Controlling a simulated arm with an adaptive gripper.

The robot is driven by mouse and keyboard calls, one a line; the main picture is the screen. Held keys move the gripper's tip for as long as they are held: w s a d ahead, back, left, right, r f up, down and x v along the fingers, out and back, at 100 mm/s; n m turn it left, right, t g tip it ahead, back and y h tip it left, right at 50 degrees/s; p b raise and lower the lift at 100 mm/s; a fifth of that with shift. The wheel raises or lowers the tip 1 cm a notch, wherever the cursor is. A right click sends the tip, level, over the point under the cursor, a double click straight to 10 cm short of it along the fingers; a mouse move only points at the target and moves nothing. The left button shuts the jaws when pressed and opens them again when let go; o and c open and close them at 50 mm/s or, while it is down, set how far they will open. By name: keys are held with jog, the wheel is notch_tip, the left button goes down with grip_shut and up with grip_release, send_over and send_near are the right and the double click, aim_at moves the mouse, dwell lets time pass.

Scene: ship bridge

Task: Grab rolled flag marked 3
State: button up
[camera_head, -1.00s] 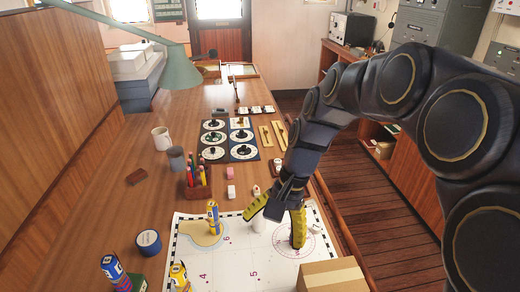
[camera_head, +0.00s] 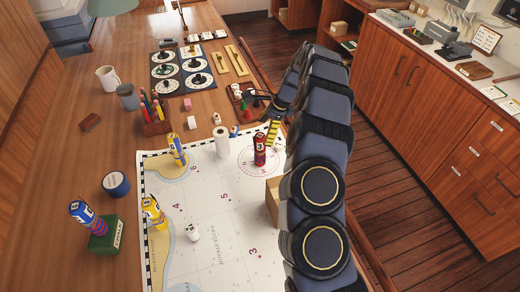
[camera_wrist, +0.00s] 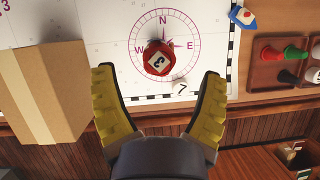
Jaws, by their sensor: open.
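A red rolled flag (camera_head: 260,150) stands upright on the chart's compass rose in the head view. In the wrist view the red rolled flag (camera_wrist: 158,64) shows from its end, with a white label that reads 3. My gripper (camera_wrist: 158,74) is open, its yellow fingers spread to either side of the flag's near edge, with clear gaps on both sides. In the head view one yellow finger of my gripper (camera_head: 272,134) shows just right of the flag; the other is hidden.
A cardboard box (camera_wrist: 42,90) stands left of my gripper in the wrist view, partly behind my arm in the head view. A white roll (camera_head: 221,141), yellow-and-blue rolled flags (camera_head: 176,148) and a small game board (camera_wrist: 285,62) are nearby. The chart's middle (camera_head: 210,190) is clear.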

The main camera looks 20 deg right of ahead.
aim_at(258, 144)
jog(key=x, duration=0.5)
jog(key=shift+f, duration=0.4)
jog(key=c, duration=1.2)
